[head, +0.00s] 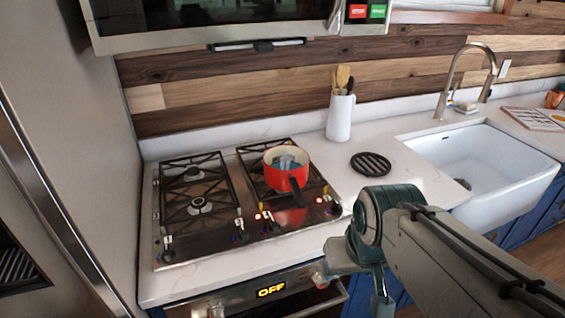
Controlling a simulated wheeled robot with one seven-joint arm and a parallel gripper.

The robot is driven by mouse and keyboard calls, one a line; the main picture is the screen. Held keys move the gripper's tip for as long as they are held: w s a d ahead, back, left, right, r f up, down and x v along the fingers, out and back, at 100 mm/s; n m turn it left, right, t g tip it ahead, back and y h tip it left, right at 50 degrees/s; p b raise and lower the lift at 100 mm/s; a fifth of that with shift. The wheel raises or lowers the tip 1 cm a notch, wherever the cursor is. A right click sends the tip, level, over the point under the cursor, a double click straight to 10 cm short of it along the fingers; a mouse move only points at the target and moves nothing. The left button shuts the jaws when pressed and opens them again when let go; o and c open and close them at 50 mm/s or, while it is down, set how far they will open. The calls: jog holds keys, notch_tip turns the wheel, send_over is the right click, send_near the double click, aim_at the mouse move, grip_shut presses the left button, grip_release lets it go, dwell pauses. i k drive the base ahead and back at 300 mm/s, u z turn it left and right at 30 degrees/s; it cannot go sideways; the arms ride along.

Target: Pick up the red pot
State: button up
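The red pot (287,177) stands upright on the right side of the stove (215,240), over the back grate.
A white utensil jar (340,117) and a dark round trivet (371,163) are on the counter right of the pot. A white sink (482,165) with a tall faucet (462,75) lies farther right. A microwave (220,22) overhangs the stove. A tall panel (75,130) bounds the left.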

aim_at(294, 179)
jog(key=k, duration=0.5)
jog(key=z, duration=0.7)
jog(key=i, duration=0.6)
jog(key=u, duration=0.7)
jog(key=i, duration=0.5)
